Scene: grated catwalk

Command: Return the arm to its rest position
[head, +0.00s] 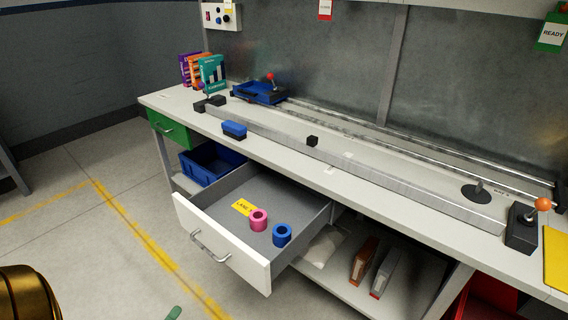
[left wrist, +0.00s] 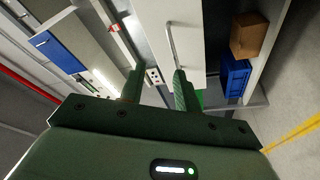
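Only a green fingertip of my left gripper (head: 174,313) shows at the bottom edge of the head view. It is in front of and below the open white drawer (head: 205,240), apart from its handle (head: 208,247). In the left wrist view the two green fingers of my left gripper (left wrist: 157,88) stand apart with nothing between them. A pale front with a long handle (left wrist: 171,45) shows beyond the fingertips. Part of my gold-coloured arm fills the lower left corner of the head view. My right gripper is not in view.
A long workbench (head: 370,175) carries a rail, a blue brush-like block (head: 234,130) and a blue tray. The floor left of the bench is clear.

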